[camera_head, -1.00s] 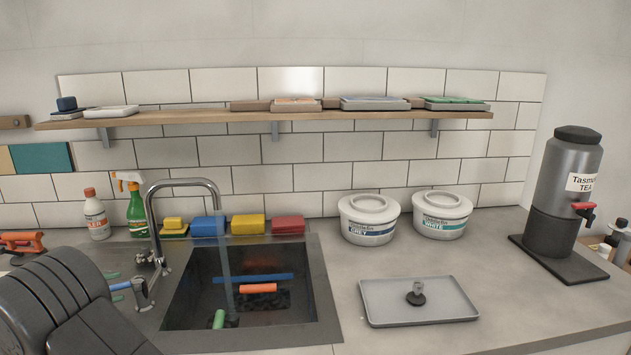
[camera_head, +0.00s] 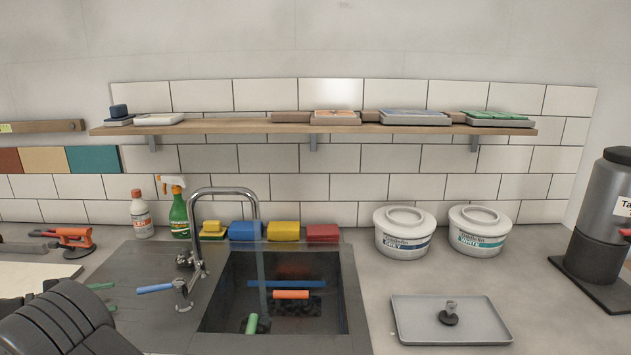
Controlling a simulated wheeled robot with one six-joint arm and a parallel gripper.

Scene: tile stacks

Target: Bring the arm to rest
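The dark, ribbed part of my own arm fills the lower left corner of the head view. My gripper and its fingers are not in the picture, so I cannot see whether it holds anything. The visible arm part lies low over the left end of the counter (camera_head: 380,275), left of the sink (camera_head: 348,300).
Water runs from the tap (camera_head: 222,192) into the sink, which holds blue, orange and green-handled tools. A grey tray (camera_head: 420,332), two white tubs (camera_head: 403,246) and a dark urn (camera_head: 603,215) stand right. A shelf (camera_head: 250,127) hangs above.

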